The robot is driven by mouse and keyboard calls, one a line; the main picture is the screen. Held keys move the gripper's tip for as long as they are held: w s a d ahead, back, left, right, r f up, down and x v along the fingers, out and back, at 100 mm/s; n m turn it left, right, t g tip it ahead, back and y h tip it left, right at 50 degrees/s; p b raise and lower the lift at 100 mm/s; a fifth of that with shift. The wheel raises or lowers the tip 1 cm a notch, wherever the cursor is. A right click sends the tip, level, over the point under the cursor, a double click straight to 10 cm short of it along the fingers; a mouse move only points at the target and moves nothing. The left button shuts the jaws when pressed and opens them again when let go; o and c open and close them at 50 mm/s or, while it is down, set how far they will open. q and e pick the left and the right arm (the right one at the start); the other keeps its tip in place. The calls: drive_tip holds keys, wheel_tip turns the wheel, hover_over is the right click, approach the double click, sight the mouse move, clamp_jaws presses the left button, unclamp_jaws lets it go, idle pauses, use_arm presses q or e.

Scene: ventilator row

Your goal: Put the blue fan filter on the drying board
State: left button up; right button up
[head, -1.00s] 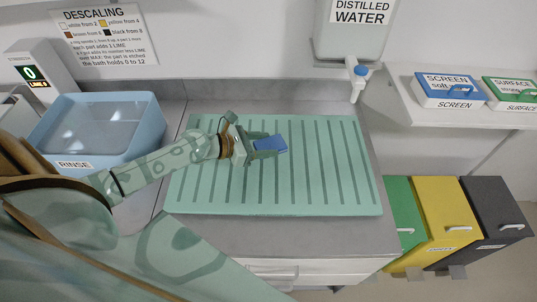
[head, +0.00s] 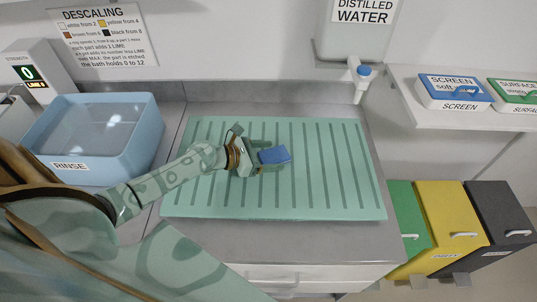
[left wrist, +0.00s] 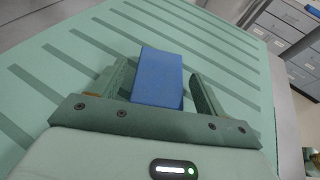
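The blue fan filter (head: 274,155) is a small flat blue block at the middle of the green ribbed drying board (head: 330,190). It appears to lie on the board. My left gripper (head: 265,157) is low over the board, with its fingers on either side of the filter. In the left wrist view the filter (left wrist: 158,78) is between the fingers, with a visible gap to the right finger; the left finger is close beside it. The left gripper looks open. The filter's underside is hidden. My right gripper is not in view.
The blue rinse tub (head: 150,140) stands left of the board. A distilled water tank (head: 345,40) with a tap hangs behind it. A shelf (head: 470,118) with screen and surface boxes is at the right, above green, yellow and dark bins (head: 450,225). The board's right part is clear.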

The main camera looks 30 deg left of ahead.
use_arm(q)
drive_tip(key=shift+r, duration=0.3)
drive_tip(key=p+v, duration=0.1)
drive_tip(key=v, duration=1.1)
